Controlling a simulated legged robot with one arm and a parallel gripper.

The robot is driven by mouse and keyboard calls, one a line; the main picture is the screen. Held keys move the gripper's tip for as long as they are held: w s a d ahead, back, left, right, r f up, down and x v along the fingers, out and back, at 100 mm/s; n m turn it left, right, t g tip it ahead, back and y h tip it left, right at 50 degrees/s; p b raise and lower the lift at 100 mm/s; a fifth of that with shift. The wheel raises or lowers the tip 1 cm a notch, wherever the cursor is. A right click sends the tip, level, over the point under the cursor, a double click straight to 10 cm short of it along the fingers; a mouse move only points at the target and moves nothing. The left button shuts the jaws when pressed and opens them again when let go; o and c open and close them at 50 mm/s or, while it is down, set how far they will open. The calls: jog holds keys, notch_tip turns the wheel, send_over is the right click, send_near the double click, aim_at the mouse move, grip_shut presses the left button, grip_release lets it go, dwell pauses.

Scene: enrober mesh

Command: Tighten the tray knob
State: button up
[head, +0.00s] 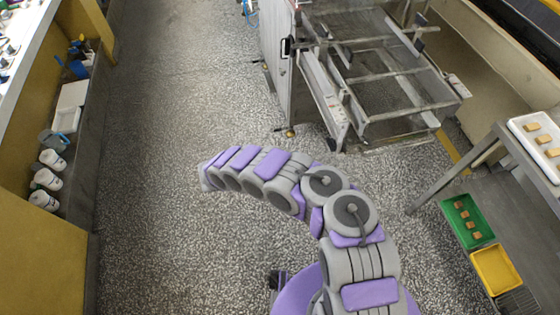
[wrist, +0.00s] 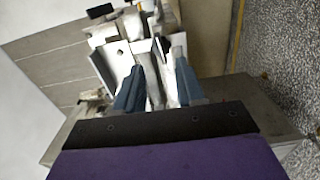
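The metal machine with an open rack-like frame (head: 385,75) stands at the top right of the head view. I cannot pick out the tray knob for certain in either view. My gripper (wrist: 159,66) shows in the wrist view as two blue-grey fingers standing apart, with nothing clearly held between them. Pale metal parts (wrist: 112,62) lie beyond and between the fingers; I cannot tell whether they touch. A small black piece (wrist: 100,11) sits at the top of that view. In the head view my arm bends left over the floor, and its fingers cannot be made out.
A steel table with a white tray (head: 540,140) of small blocks stands at right. A green tray (head: 467,221) and a yellow tray (head: 497,269) are below it. White tubs (head: 47,180) line the left shelf. The speckled floor (head: 175,120) is clear between.

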jog(key=shift+v, duration=2.15)
